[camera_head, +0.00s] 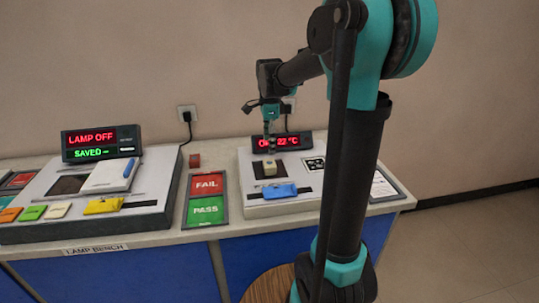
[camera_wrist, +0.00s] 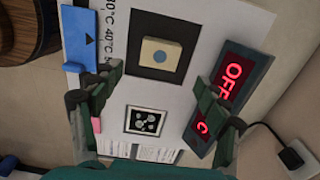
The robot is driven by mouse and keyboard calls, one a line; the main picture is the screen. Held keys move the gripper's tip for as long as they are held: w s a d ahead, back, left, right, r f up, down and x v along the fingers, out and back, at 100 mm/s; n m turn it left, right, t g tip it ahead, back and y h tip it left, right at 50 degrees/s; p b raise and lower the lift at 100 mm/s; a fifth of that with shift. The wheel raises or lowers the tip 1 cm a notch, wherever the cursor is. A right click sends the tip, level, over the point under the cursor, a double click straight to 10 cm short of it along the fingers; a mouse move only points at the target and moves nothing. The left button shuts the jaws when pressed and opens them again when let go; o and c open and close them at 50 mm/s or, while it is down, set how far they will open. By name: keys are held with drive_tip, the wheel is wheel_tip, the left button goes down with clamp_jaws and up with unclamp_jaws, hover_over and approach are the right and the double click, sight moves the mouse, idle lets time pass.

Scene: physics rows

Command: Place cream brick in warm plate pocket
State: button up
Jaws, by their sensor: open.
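The cream brick (camera_wrist: 160,53), with a blue dot on top, sits inside the dark square pocket (camera_wrist: 136,66) of the warm plate (camera_wrist: 115,15). In the head view the brick (camera_head: 269,167) rests on the plate's dark square, below my gripper (camera_head: 269,147). My gripper (camera_wrist: 160,85) is open in the wrist view. Its fingers are spread to either side and nothing is between them. The brick shows apart from both fingertips. The warm plate's display (camera_head: 282,142) reads OFF and 22 °C.
A blue slider (camera_head: 280,191) lies at the plate's front. Red FAIL (camera_head: 207,184) and green PASS (camera_head: 207,210) cards lie to its left, with a reddish-brown block (camera_head: 194,161) behind. A lamp station (camera_head: 152,208) stands further left.

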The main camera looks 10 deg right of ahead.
drive_tip(key=shift+r, duration=1.5)
